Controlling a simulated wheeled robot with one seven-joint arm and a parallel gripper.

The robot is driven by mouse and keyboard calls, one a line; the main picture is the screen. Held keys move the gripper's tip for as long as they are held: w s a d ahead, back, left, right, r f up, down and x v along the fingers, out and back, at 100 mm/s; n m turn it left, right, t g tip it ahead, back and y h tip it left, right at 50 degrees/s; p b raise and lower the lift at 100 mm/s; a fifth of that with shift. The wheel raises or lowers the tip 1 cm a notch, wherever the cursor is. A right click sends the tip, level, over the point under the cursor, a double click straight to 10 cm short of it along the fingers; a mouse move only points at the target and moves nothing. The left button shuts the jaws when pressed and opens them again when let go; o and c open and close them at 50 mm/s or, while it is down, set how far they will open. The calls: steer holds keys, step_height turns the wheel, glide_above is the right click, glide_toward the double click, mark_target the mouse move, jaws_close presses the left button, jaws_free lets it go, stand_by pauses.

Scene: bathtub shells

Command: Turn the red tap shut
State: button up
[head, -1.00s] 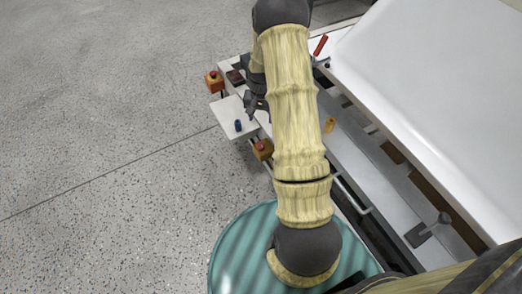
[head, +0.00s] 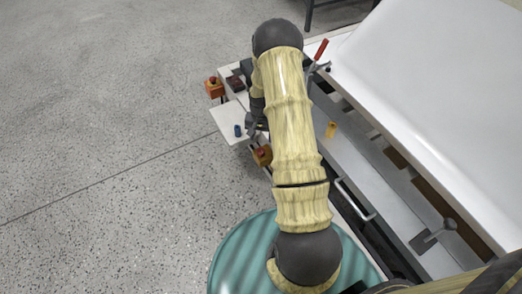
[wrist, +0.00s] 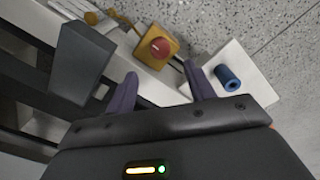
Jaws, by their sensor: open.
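A red round knob (wrist: 160,47) with a small pale mark sits on a yellow-orange box (wrist: 152,62) in the wrist view. In the head view the same kind of knob (head: 262,153) shows beside my arm, near the white plate. A long red handle (head: 321,49) stands farther back on the bench; I cannot tell for sure which red part is the tap. My gripper (wrist: 163,90) is open and empty, its two dark fingers apart, with the knob beyond the gap between them. In the head view my gripper (head: 258,130) is partly hidden by my arm.
A blue cylinder (wrist: 228,77) stands on a white plate (wrist: 254,88) beside the right finger. A dark grey block (wrist: 82,62) is at left. Another orange box (head: 215,90) with a red knob is farther back. A large white shell (head: 430,80) fills the right. Floor at left is clear.

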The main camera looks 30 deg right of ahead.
mark_target(261, 150)
step_height(261, 150, down, 9)
steer(key=shift+b, duration=0.9)
steer(key=c, duration=1)
